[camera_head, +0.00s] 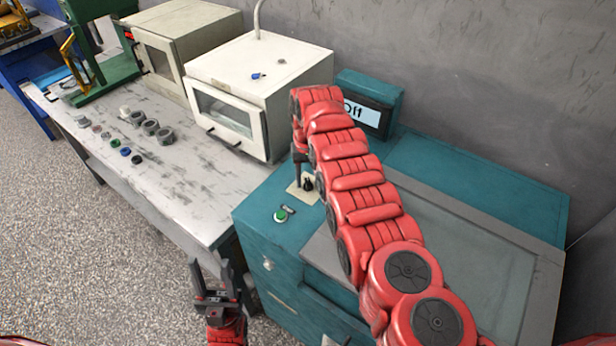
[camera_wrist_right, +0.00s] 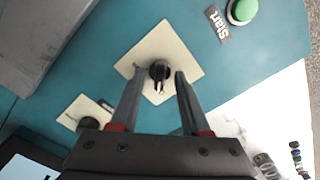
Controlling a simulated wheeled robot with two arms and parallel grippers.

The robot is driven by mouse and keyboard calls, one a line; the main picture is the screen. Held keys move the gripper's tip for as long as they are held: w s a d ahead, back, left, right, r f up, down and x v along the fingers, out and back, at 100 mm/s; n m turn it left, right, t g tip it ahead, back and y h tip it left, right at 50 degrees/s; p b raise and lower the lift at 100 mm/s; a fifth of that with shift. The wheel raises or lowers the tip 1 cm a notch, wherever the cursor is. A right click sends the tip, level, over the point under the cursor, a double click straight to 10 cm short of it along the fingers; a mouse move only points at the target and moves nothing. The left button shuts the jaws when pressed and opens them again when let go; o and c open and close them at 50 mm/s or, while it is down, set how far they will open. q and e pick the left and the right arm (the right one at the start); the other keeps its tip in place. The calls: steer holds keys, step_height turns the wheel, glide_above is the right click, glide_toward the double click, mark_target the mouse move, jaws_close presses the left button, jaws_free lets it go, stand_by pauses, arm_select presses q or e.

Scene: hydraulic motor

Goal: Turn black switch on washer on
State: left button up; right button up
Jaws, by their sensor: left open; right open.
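The washer (camera_head: 480,175) is a teal cabinet on the right in the head view, with a small display (camera_head: 362,110) at its back that reads what looks like "Off". A black switch (camera_wrist_right: 159,71) on a cream square plate (camera_wrist_right: 187,62) is on its top; in the head view the switch (camera_head: 308,185) shows just below my right gripper (camera_head: 299,165). In the right wrist view my right gripper (camera_wrist_right: 155,75) is open, with its two fingers on either side of the switch; contact cannot be told. My left gripper (camera_head: 215,285) is open and empty, in front of the cabinet.
A green Start button (camera_head: 281,215) is near the switch and also shows in the right wrist view (camera_wrist_right: 242,10). A second black knob (camera_wrist_right: 88,124) sits on another cream plate. A grey table (camera_head: 190,170) holds a white box (camera_head: 262,85) and several small parts.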

jaws_close()
stand_by(0.3)
